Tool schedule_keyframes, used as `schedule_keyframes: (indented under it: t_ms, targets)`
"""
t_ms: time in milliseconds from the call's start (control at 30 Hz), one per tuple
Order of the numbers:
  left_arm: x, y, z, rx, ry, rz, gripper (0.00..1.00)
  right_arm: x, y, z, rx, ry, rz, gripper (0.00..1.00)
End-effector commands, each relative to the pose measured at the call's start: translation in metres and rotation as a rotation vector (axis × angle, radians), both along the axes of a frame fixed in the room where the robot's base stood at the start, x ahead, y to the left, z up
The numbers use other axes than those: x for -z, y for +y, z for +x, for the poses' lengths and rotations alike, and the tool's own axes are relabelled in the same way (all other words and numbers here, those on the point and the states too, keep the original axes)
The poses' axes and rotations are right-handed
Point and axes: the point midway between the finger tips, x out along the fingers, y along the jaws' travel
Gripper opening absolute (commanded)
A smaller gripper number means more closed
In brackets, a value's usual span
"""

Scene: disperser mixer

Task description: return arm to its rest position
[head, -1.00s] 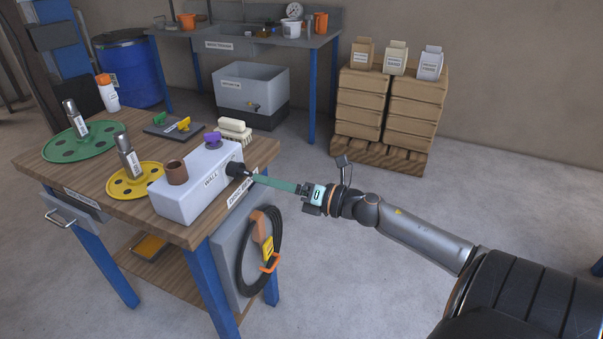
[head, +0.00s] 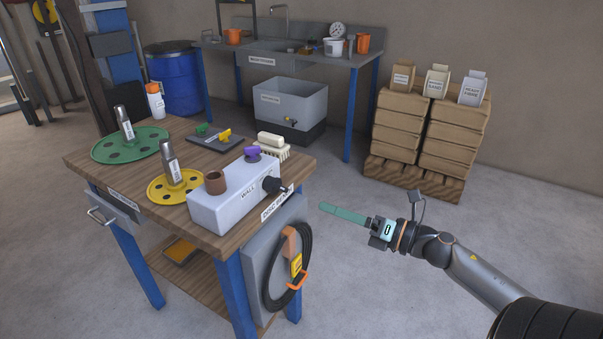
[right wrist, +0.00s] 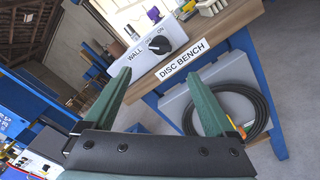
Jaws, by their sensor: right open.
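My right arm (head: 485,278) reaches in from the lower right in the head view. Its gripper (head: 328,208) has long green fingers and stands over open floor, to the right of the disc bench and clear of it. In the right wrist view the two green fingers (right wrist: 160,90) are spread apart with nothing between them. Beyond them is the grey WALL box (head: 238,200) with a black knob (head: 274,186) on its right end; the knob also shows in the right wrist view (right wrist: 162,46). My left gripper is not in view.
The wooden disc bench (head: 290,176) carries a green disc (head: 105,148), a yellow disc (head: 160,188) and a brush (head: 272,146). A coiled black hose (head: 272,290) hangs on its side. Stacked sacks on a pallet (head: 440,186) stand at the back right. The floor between is free.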

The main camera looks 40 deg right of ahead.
Motion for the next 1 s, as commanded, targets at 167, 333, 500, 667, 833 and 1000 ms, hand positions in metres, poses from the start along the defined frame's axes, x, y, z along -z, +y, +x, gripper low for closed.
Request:
schedule_keyframes:
  t_ms: [167,333,500,667,833,1000]
  targets:
    - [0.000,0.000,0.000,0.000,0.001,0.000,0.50,0.000,0.000,0.000,0.000,0.000,0.000,0.90]
    - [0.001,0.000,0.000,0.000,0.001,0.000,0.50,0.019,0.005,-0.002,0.059,0.058,0.170,0.90]
    - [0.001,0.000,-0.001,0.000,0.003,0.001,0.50,0.102,0.036,-0.019,0.292,0.311,0.813,0.90]
    - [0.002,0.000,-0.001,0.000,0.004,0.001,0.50,0.192,0.109,-0.057,0.558,0.640,1.455,0.90]
    - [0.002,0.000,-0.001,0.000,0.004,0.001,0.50,0.247,0.215,-0.108,0.813,0.996,1.942,0.90]
    - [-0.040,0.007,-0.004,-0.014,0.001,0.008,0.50,0.216,0.252,-0.134,0.936,1.129,2.099,0.90]
